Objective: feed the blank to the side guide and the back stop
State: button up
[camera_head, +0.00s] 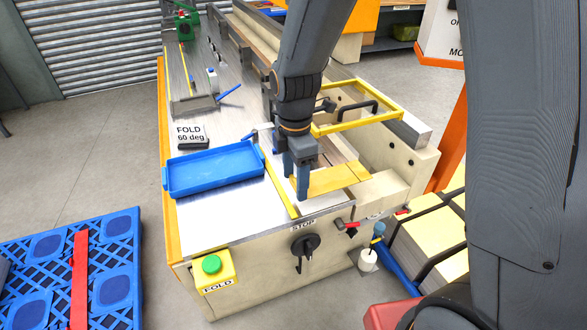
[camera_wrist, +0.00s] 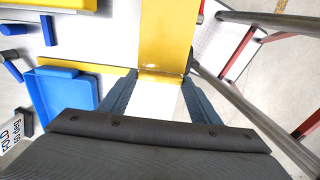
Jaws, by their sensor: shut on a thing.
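The blank is a flat gold sheet (camera_head: 335,180) on the bed of the machine, at its front right. It also shows in the wrist view (camera_wrist: 168,32), running away from the fingers at the top middle. My gripper (camera_head: 297,186), with blue-grey fingers, is shut on the blank's near end; in the wrist view the fingers (camera_wrist: 158,80) stand at both sides of it. A yellow strip (camera_head: 281,188), which looks like the side guide, lies on the bed just left of my gripper. The back stop cannot be made out clearly. Whether the blank touches any guide cannot be told.
A blue tray (camera_head: 213,168) lies on the bed to the left. A yellow guard frame (camera_head: 358,104) stands behind the blank. A green FOLD button (camera_head: 211,265) and a black STOP knob (camera_head: 304,245) are on the front. A red-handled tool (camera_head: 345,225) is at the front right.

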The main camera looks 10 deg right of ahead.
aim_at(270, 163)
dwell(0.4)
jog(key=shift+f+b, duration=1)
jog(key=shift+f, duration=1.3)
jog(key=shift+w+a+f+b, duration=0.1)
jog(key=shift+w+a+b, duration=0.6)
jog(key=shift+w, duration=2.1)
jog(key=shift+w+a+r+b, duration=0.1)
jog(key=shift+w+a+b, duration=0.55)
jog(key=shift+w, duration=2.15)
jog(key=shift+w+a+f+b, duration=0.2)
jog(key=shift+w+a, duration=0.9)
jog(key=shift+w, duration=1.7)
jog(key=shift+r, duration=0.15)
jog(key=shift+a+p, duration=0.1)
jog(key=shift+p, duration=0.25)
jog(key=shift+w, duration=0.1)
jog(key=shift+a+p, duration=0.25)
jog(key=shift+p, duration=0.05)
